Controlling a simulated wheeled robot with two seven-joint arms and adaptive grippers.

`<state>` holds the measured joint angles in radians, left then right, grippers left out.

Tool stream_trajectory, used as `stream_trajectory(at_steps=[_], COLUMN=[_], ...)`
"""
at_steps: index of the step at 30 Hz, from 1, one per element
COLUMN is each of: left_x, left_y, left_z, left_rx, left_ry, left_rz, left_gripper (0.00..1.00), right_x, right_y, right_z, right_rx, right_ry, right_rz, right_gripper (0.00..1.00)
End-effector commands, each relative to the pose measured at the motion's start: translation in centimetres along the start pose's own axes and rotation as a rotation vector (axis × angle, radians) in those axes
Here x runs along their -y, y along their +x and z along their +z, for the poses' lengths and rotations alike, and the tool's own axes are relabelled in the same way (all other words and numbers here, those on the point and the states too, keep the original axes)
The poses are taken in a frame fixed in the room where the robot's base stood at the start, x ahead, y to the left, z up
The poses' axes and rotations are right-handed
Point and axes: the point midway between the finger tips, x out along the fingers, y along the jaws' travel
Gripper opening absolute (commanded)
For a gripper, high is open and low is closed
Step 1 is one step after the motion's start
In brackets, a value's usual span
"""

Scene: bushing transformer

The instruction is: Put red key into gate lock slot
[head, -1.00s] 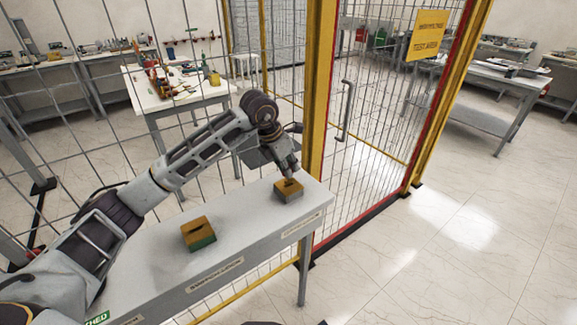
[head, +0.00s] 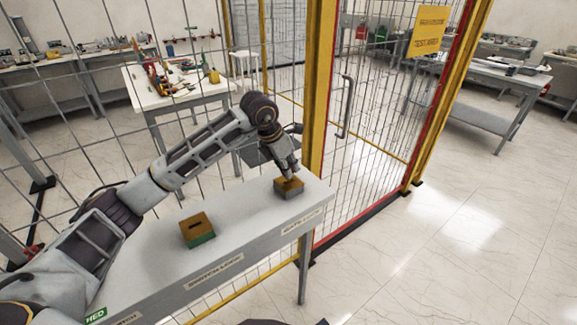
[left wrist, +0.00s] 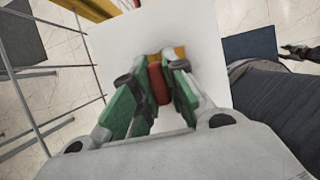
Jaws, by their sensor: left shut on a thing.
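My left gripper (head: 290,172) is over the far right end of the grey table, right at the top of a lock block (head: 289,188) with an orange-yellow top and grey base. In the left wrist view, the green fingers of the gripper (left wrist: 162,72) are shut on the red key (left wrist: 158,84). The orange top of the block (left wrist: 180,53) shows just beyond the fingertips. The fingers hide the key's lower end, so I cannot tell how deep it is in the slot. A second block (head: 197,230), orange with a green base and a dark empty slot, stands nearer on the table. My right gripper is not in view.
The narrow grey table (head: 240,215) stands along a wire mesh fence with a yellow post (head: 319,90). A mesh gate with a grey handle (head: 346,107) and a yellow sign (head: 431,33) is to the right. A white table (head: 180,92) with tools stands behind the fence.

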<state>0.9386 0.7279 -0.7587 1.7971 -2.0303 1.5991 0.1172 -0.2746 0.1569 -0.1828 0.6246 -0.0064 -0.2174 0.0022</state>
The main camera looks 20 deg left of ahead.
Motion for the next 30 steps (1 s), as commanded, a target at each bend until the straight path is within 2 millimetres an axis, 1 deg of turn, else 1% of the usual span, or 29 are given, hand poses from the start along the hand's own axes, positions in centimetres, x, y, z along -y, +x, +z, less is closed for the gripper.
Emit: stream_trajectory(at_steps=[8, 23, 27, 30], left_x=[0.0, 0.0, 0.0, 0.0], left_y=[0.2, 0.2, 0.2, 0.2], left_z=[-0.1, -0.1, -0.1, -0.1], left_rx=[0.0, 0.0, 0.0, 0.0], left_ry=[0.0, 0.0, 0.0, 0.0], left_rz=[0.0, 0.0, 0.0, 0.0], left_gripper=[0.0, 0.0, 0.0, 0.0], right_x=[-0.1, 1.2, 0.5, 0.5], right_y=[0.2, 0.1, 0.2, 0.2], right_z=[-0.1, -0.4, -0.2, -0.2], right_rx=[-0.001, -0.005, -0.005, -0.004], right_ry=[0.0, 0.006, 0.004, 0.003], right_rz=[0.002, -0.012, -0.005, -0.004], right_gripper=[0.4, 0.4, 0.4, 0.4])
